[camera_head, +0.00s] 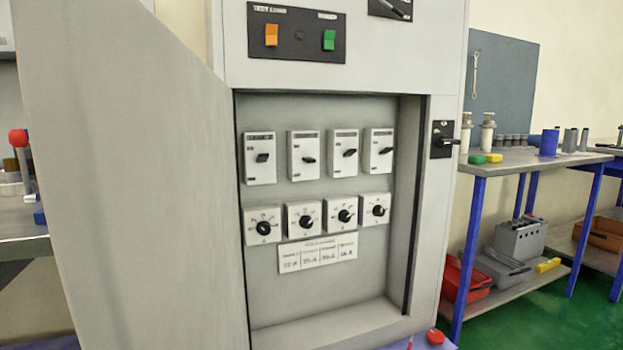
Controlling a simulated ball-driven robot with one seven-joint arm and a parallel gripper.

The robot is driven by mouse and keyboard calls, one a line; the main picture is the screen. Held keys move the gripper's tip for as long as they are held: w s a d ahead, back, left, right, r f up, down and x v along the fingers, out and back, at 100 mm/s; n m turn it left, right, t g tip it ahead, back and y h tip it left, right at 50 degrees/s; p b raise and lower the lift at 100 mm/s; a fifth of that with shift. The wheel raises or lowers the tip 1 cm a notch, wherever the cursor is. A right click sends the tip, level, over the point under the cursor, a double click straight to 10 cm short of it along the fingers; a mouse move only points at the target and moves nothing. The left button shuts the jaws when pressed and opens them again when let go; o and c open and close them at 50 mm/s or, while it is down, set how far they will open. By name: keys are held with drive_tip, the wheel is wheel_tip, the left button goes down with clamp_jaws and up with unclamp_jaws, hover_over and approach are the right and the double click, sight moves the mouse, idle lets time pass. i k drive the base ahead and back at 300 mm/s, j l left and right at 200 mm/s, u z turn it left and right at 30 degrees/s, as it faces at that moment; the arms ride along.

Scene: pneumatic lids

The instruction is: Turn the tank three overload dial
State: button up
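A grey control cabinet (421,220) stands open, with its door (130,190) swung out to the left. Inside is a lower row of white square units with black round dials: the leftmost dial (263,227), the second dial (305,221), the third dial (344,215) and the rightmost dial (375,210). Their pointers face different ways. A white label plate (318,253) with small handwritten-looking text sits below them; the text is too small to read. Which dial belongs to tank three cannot be read. My gripper is not in view.
Above the dials is a row of white switch units (259,158) with black levers. A panel on top carries an orange button (271,35) and a green button (329,40). A blue-legged workbench (480,168) stands to the right.

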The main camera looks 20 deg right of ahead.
sight(306, 222)
drive_tip(key=i+l, duration=0.65)
drive_tip(key=i, duration=0.35)
